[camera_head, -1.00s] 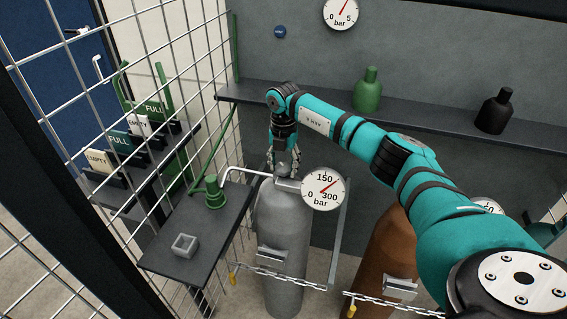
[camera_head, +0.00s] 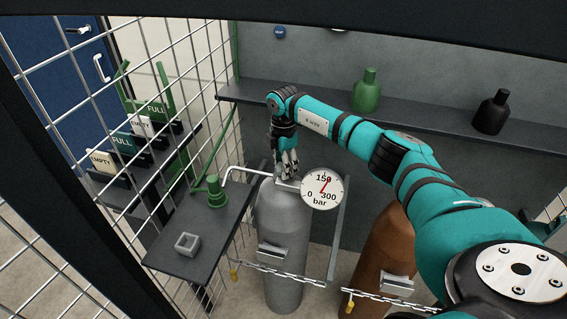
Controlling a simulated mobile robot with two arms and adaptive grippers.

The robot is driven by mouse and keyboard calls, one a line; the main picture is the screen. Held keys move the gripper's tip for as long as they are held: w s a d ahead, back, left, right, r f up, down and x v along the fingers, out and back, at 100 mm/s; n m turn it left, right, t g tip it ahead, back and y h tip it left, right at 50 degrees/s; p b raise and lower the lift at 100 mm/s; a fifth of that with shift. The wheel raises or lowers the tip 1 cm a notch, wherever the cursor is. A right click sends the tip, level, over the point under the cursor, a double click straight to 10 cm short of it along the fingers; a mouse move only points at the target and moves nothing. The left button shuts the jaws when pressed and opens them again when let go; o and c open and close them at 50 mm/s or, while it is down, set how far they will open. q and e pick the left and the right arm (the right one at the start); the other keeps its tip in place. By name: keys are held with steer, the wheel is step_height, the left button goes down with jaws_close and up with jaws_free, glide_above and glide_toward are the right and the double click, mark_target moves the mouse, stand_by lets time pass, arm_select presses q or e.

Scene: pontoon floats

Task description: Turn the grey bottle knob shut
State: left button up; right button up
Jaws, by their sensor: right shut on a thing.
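The grey bottle (camera_head: 283,235) stands upright behind a chain, left of the brown bottle. My right gripper (camera_head: 287,174) reaches down from above and is shut on the knob at the bottle's top. The fingers hide most of the knob. A round white gauge (camera_head: 311,195), marked 0, 150 and 300 bar, sits beside the bottle's top, its needle pointing up and slightly right. A white pipe (camera_head: 244,172) runs left from the bottle's top. My left gripper is not in view.
A brown bottle (camera_head: 377,250) stands to the right, partly behind my right arm. A dark side table (camera_head: 168,258) holds a green fitting (camera_head: 216,192) and a small grey square holder (camera_head: 187,243). A wire mesh fence is at left. Green (camera_head: 367,95) and black (camera_head: 492,115) bottles stand on the back shelf.

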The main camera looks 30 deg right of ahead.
steer(key=shift+w+r+m, duration=0.1)
steer(key=shift+m, duration=0.2)
steer(key=o, duration=1.2)
steer(key=shift+c, duration=0.2)
step_height(320, 180, up, 12)
